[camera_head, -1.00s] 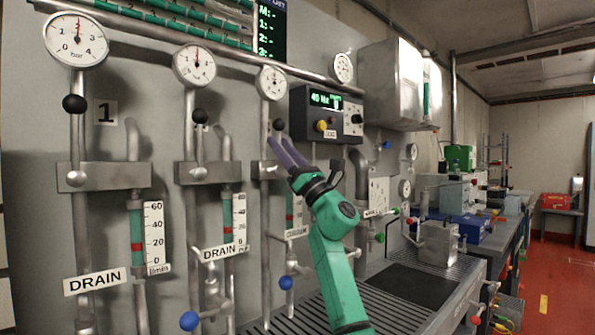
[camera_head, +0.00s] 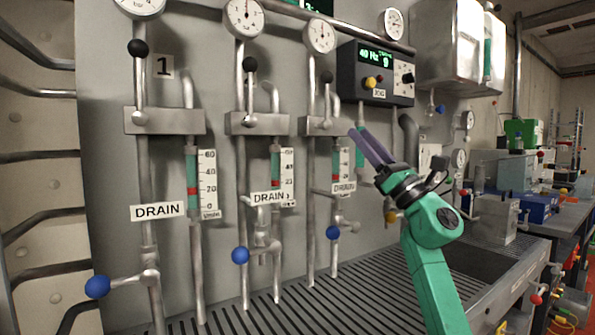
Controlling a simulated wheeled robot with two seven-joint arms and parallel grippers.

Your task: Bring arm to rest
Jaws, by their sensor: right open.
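My right arm (camera_head: 437,265) is green and rises from the lower right in the head view. Its gripper (camera_head: 360,137) has two purple fingers pointing up and to the left, open with nothing between them. The fingertips show in front of the grey panel, just right of the third column of pipes and below the black control box. Whether they touch anything there cannot be told. My left gripper is not in view.
The grey panel (camera_head: 105,180) carries pipes, dial gauges, flow meters, a DRAIN label (camera_head: 158,211) and blue-knobbed valves (camera_head: 98,286). A control box (camera_head: 376,73) reads 40 Hz. A slatted grate (camera_head: 300,309) lies below. A bench with boxes stands at the right.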

